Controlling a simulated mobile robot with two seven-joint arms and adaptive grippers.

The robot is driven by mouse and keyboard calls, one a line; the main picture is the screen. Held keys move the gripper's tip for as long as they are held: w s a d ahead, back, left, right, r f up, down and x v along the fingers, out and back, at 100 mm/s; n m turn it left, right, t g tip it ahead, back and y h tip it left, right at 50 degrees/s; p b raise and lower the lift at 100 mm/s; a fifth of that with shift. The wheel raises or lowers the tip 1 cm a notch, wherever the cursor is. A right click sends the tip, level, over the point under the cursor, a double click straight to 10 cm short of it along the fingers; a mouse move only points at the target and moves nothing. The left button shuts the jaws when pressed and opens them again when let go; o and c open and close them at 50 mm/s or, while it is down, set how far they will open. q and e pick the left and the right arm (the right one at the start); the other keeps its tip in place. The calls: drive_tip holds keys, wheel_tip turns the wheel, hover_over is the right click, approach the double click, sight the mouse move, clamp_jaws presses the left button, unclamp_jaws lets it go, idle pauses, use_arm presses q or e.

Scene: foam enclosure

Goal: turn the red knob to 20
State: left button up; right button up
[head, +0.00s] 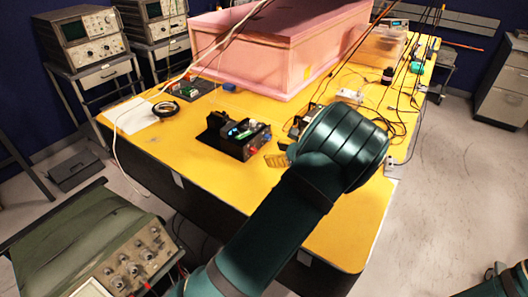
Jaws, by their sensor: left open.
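A small black box (246,139) with a lit display and a green part on top stands on the yellow table. A small red knob (253,151) is on its near face, and a blue knob (267,138) is to its right. My left arm, dark teal, reaches up from the bottom, and its round wrist is just right of the box. My left gripper (296,129) is mostly hidden by this wrist. It is open, apart from the red knob as far as I can see. The knob's scale is too small to read. My right gripper is out of view.
A pink foam enclosure (285,45) fills the back of the yellow table (185,165). Loose cables and small devices crowd the right side. The table front left of my arm is clear.

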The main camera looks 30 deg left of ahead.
use_arm(q)
drive_tip(key=shift+v, duration=1.85)
